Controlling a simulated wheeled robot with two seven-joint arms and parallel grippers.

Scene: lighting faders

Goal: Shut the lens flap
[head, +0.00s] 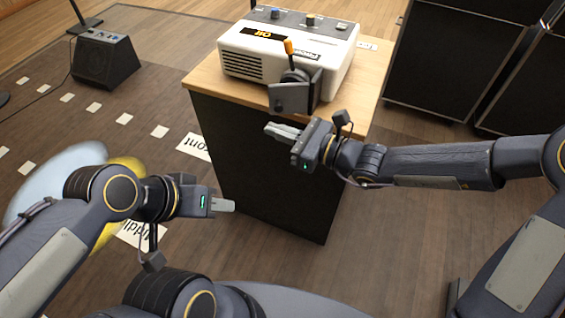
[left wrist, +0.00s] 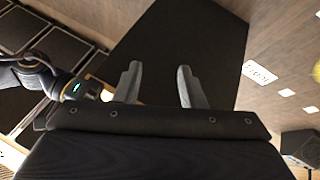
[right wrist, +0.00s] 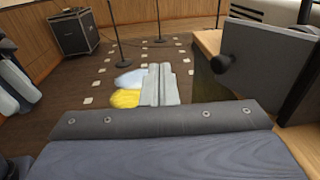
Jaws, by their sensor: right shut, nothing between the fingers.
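The lens flap (head: 289,99) is a dark grey square plate at the front of the white projector box (head: 246,62). It stands out from the box's front, apart from it, so it looks open. In the right wrist view the flap (right wrist: 268,62) stands at the right, with a black knob (right wrist: 222,63) on its near edge. My right gripper (head: 283,131) is shut and empty, just below and in front of the flap; its closed fingers (right wrist: 160,85) are left of the knob, not visibly touching. My left gripper (head: 224,205) is open and empty; its fingers (left wrist: 160,85) are apart, low left of the stand.
The box sits on a wood-topped black stand (head: 362,92). An orange-tipped lever (head: 289,48) rises beside the flap, and knobs line the box's top. Black cases (head: 447,60) stand at the right. A speaker (head: 104,58) is at the far left. Open floor lies left of the stand.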

